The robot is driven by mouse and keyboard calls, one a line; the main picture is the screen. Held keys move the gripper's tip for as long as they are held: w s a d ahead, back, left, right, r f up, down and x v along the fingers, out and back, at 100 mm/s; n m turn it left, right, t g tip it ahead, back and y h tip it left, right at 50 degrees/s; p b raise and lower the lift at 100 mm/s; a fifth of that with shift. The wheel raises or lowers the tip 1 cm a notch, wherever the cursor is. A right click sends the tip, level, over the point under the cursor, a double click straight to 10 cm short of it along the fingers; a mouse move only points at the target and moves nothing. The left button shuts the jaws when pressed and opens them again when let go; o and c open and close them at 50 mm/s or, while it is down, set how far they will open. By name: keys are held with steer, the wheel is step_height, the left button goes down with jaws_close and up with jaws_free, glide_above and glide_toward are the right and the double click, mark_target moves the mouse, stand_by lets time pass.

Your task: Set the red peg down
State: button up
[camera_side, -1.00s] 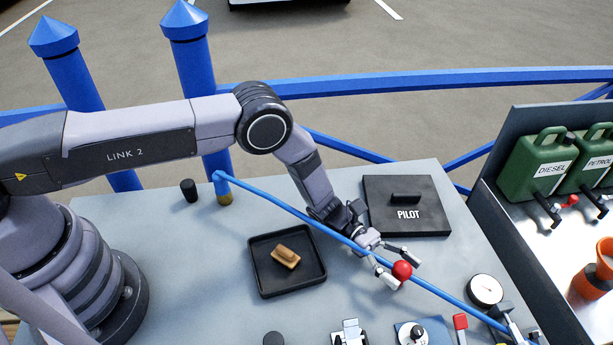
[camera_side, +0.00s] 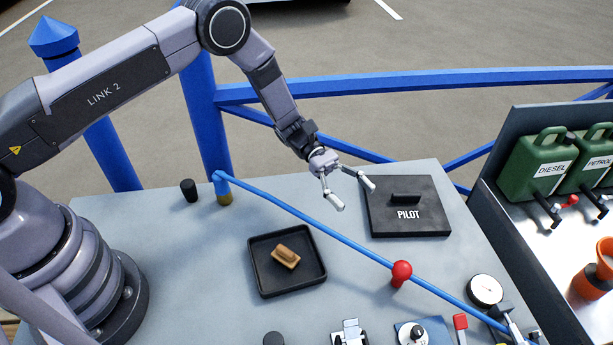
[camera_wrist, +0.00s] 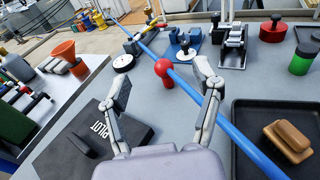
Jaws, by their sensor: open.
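The red peg (camera_side: 401,273) has a round head and stands upright on the grey worktop, close beside the blue rail in the side view. In the wrist view the red peg (camera_wrist: 164,70) shows ahead, between and beyond the fingertips, with the blue rail close by it. My gripper (camera_side: 354,196) is open and empty. It is raised above the worktop, up and to the left of the peg in the side view, near the black PILOT panel. The wrist view shows my gripper (camera_wrist: 166,90) with its two fingers spread apart and nothing between them.
The blue rail (camera_side: 300,219) crosses the worktop diagonally. A black tray (camera_side: 262,273) holds a brown block (camera_side: 286,257). The PILOT panel (camera_side: 430,222) lies behind the peg. A gauge (camera_side: 486,289) is to its right. Green fuel cans (camera_side: 541,168) stand at the far right.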

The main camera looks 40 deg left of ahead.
steer(key=s+a+r+m+y, duration=0.2)
steer(key=s+a+r+m, duration=0.15)
steer(key=r, duration=0.35)
steer(key=s+a+r+m+t+y, duration=0.1)
steer(key=s+a+r+m+y, duration=0.2)
steer(key=r, duration=0.4)
steer(key=s+a+r+m+y, duration=0.1)
steer(key=a+r+m+y, duration=0.1)
steer(key=a+r, duration=0.4)
steer(key=s+a+r+m+t+y, duration=0.3)
steer(key=s+a+r+t+y, duration=0.1)
steer(key=s+a, duration=0.4)
steer(key=s+a+r+m+t+y, duration=0.3)
steer(key=s+a+r+t+y, duration=0.1)
steer(key=s+a, duration=0.4)
steer(key=shift+s+a+r+t+y, duration=0.15)
steer(key=shift+s+r+t+y, duration=0.15)
steer(key=shift+s+r+t, duration=0.65)
